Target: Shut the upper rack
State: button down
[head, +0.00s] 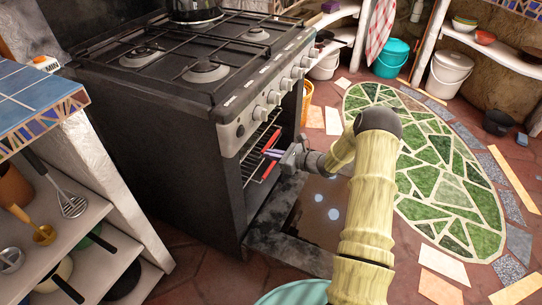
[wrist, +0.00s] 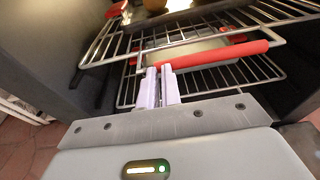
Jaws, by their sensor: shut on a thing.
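The upper rack (wrist: 288,12) is a wire oven shelf with a red front bar (wrist: 215,54). It juts out toward the front of the oven, and its red bar also shows in the head view (head: 271,139). My gripper (wrist: 159,88) is shut on the upper rack at its front, near the left part of the red bar. In the head view my gripper (head: 272,153) reaches into the oven opening from the right. The fingers hide part of the front edge.
The black stove (head: 180,150) stands at the left with its oven door (head: 318,212) folded down below my arm. A pan with red grips (wrist: 195,52) shows inside the oven. A shelf unit (head: 90,215) stands left of the stove. The floor at right is clear around a green mosaic (head: 425,180).

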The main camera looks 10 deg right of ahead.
jog(key=shift+w+a+r, duration=0.15)
jog(key=shift+a+r, duration=0.05)
jog(key=shift+a, duration=0.3)
jog(key=p+v, duration=0.5)
jog(key=v, duration=0.9)
jog(key=shift+d, duration=0.5)
jog(key=shift+f, duration=0.15)
